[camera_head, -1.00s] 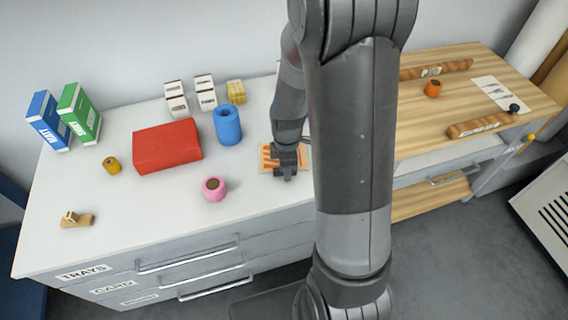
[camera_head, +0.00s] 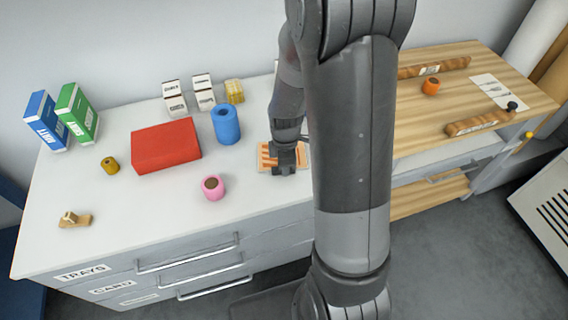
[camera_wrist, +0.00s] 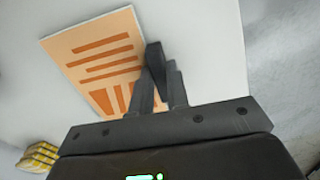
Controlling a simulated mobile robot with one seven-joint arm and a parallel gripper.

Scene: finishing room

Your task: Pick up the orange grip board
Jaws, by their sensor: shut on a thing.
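The orange grip board (camera_head: 266,158) is a flat, pale orange board with darker orange bars. In the head view it is at the right part of the white cabinet top, partly hidden by my gripper (camera_head: 284,168). In the wrist view the board (camera_wrist: 92,62) lies beyond my fingers, its right edge at the fingertips. My gripper (camera_wrist: 163,78) is shut on the board's edge. Whether the board is clear of the top or still touching it I cannot tell.
On the white top (camera_head: 120,215) stand a red block (camera_head: 166,146), a blue cylinder (camera_head: 226,124), a pink roll (camera_head: 213,188) and small boxes (camera_head: 175,99). A wooden bench (camera_head: 450,95) is at the right. The front left of the top is mostly clear.

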